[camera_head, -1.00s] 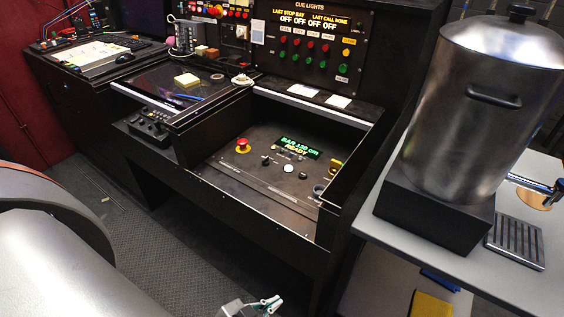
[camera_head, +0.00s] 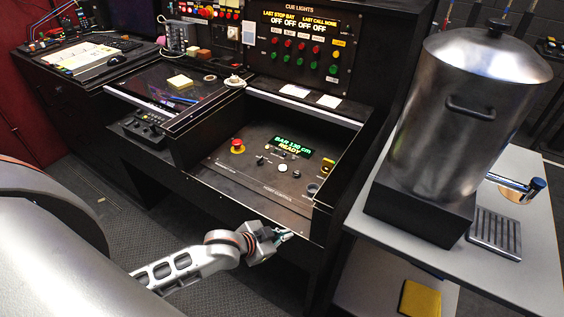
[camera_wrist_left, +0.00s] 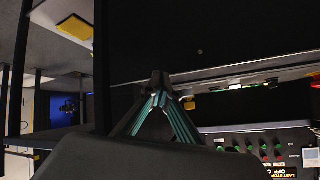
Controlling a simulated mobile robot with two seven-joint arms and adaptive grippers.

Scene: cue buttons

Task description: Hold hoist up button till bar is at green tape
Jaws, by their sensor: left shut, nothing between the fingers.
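The hoist control panel (camera_head: 232,178) is a dark recessed plate in the desk. Its green display (camera_head: 293,146) reads BAR, a number in cm that is hard to read, and READY. A red emergency knob (camera_head: 238,146), a white round button (camera_head: 283,169) and small dark knobs sit on it; I cannot tell which is hoist up. No bar or green tape shows. My left gripper (camera_head: 284,236) is shut and empty at the panel's front edge, touching no button. In the left wrist view its fingers (camera_wrist_left: 158,80) meet at the tips. My right gripper is not in view.
Above the panel stands the cue lights board (camera_head: 300,47) with red and green buttons. A large steel urn (camera_head: 470,110) stands on a grey table (camera_head: 530,270) at right. A yellow cloth (camera_head: 420,299) lies on the lower shelf. The panel's raised side walls border the recess.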

